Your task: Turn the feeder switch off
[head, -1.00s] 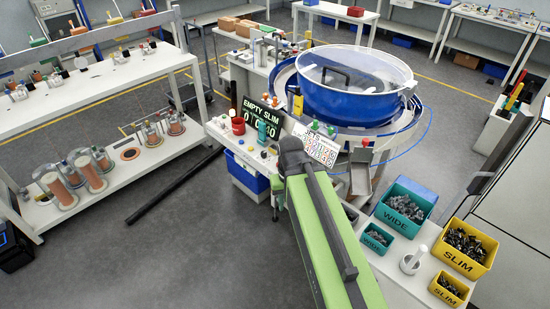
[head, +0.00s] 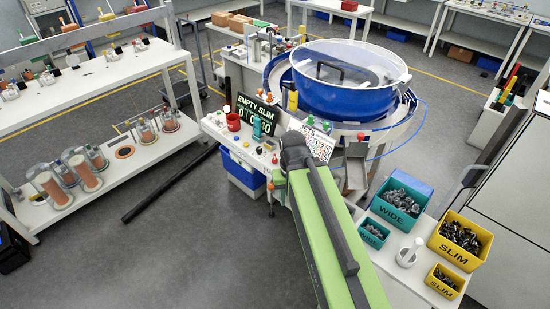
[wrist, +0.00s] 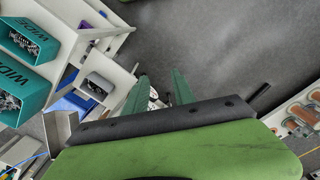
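The blue feeder bowl (head: 320,103) with a clear lid stands at the back centre in the head view. In front of it is a white control panel (head: 222,135) with several small knobs and buttons. I cannot tell which of them is the feeder switch. A dark display (head: 256,115) on the panel reads "EMPTY SLIM". In the wrist view my gripper (wrist: 160,77) shows two teal fingers standing apart. A small pale thing shows between them, too small to make out.
Teal WIDE bins (head: 401,201) and yellow SLIM bins (head: 462,240) stand on the bench at the right. A shelf rack (head: 90,82) with spools is at the left. A dark bar (head: 170,185) lies low beside it. The grey floor in the front left is clear.

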